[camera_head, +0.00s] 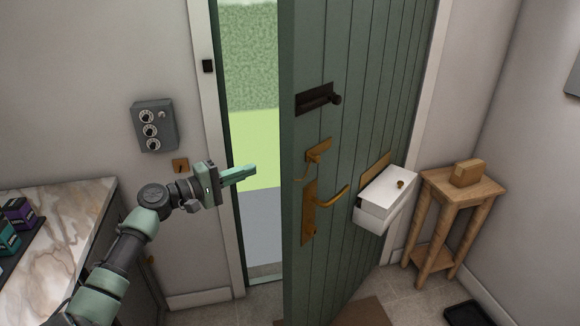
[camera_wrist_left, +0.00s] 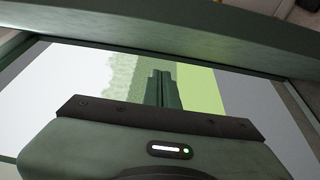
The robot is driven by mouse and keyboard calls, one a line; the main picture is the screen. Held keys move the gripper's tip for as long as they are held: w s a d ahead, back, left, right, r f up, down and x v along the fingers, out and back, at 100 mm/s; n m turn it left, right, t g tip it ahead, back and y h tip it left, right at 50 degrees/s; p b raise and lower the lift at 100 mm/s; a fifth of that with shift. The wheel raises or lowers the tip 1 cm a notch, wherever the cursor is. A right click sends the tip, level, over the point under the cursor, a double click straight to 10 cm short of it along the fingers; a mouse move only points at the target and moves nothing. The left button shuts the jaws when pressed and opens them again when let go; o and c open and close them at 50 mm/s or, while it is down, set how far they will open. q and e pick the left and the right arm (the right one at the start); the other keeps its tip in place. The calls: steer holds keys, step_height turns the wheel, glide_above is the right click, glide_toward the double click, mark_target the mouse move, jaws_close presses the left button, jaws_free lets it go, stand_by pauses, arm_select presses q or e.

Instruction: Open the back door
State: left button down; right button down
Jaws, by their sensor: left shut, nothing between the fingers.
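The green plank back door (camera_head: 350,120) stands partly open, swung into the room. Grass, a hedge and grey paving show through the gap (camera_head: 262,130). The door carries a brass lever handle (camera_head: 325,202), a brass latch (camera_head: 318,152) above it and a dark bolt (camera_head: 318,98) higher up. My left gripper (camera_head: 252,172) is shut and empty, its fingers pointing into the gap, left of the door's free edge. In the left wrist view its closed fingers (camera_wrist_left: 160,88) lie against the outdoor scene. A dark green band, seemingly the door (camera_wrist_left: 200,28), crosses the top there.
A white box (camera_head: 385,200) is fixed on the door. A wooden stand (camera_head: 450,195) with a tan block is right of it. A grey control panel (camera_head: 154,126) is on the left wall. A marble-topped counter (camera_head: 60,250) stands at left. A brown mat (camera_head: 365,314) lies by the door.

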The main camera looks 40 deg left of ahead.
mark_target(284, 168)
arm_select(q)
steer(key=w+d+p, duration=0.2)
steer(key=w+d, duration=0.1)
steer(key=w+d+p, duration=0.3)
steer(key=w, duration=0.1)
steer(key=shift+w+d+p, duration=0.2)
steer(key=shift+d+p, duration=0.1)
steer(key=shift+d, duration=0.1)
steer(key=shift+w+f, duration=0.1)
